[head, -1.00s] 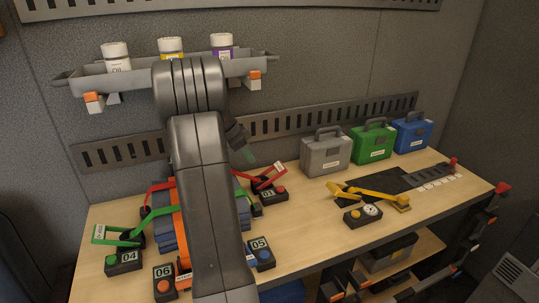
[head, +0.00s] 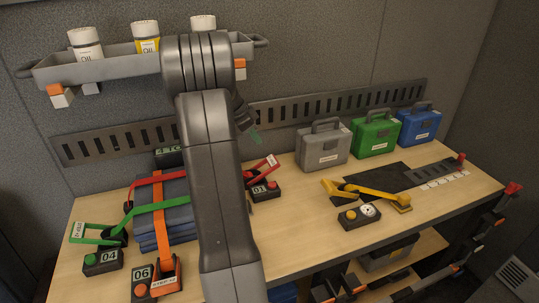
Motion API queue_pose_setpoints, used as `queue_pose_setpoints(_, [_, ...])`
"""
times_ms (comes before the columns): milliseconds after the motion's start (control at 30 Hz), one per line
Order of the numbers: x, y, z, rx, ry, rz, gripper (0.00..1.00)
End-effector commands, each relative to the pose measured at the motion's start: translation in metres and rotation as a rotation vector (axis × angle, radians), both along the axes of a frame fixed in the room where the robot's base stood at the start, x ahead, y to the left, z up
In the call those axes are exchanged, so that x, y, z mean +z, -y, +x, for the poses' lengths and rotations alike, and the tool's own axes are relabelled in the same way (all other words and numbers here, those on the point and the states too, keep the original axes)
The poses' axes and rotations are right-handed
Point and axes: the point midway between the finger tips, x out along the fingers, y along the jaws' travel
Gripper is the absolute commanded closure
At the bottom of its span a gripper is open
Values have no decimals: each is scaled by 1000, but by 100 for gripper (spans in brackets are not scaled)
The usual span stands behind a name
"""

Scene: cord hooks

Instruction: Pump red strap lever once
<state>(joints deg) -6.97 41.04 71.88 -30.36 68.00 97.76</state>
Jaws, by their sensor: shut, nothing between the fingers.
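The red strap lever (head: 260,171) stands up at a slant from its ratchet beside a black box labelled 01 (head: 263,189), just right of my arm. Its red strap (head: 157,181) runs over a stack of blue folded items (head: 178,218); my arm hides the stretch between stack and lever.
A green strap lever with box 04 (head: 103,262) and an orange one with box 06 (head: 142,288) are at left. A yellow lever (head: 372,192) lies on the right. Three cases stand behind, the grey one (head: 322,148) nearest. A shelf with bottles (head: 60,72) hangs above.

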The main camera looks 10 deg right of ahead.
Motion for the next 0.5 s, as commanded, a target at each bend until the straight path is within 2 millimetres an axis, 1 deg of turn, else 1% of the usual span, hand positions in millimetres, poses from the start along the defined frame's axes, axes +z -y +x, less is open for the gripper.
queue_pose_setpoints(167, [-9,5,1,-1,-3,-1,100])
queue_pose_setpoints(267, [-23,12,1,-1,-5,0,100])
queue_pose_setpoints(500, [-61,33,5,-1,-4,-1,100])
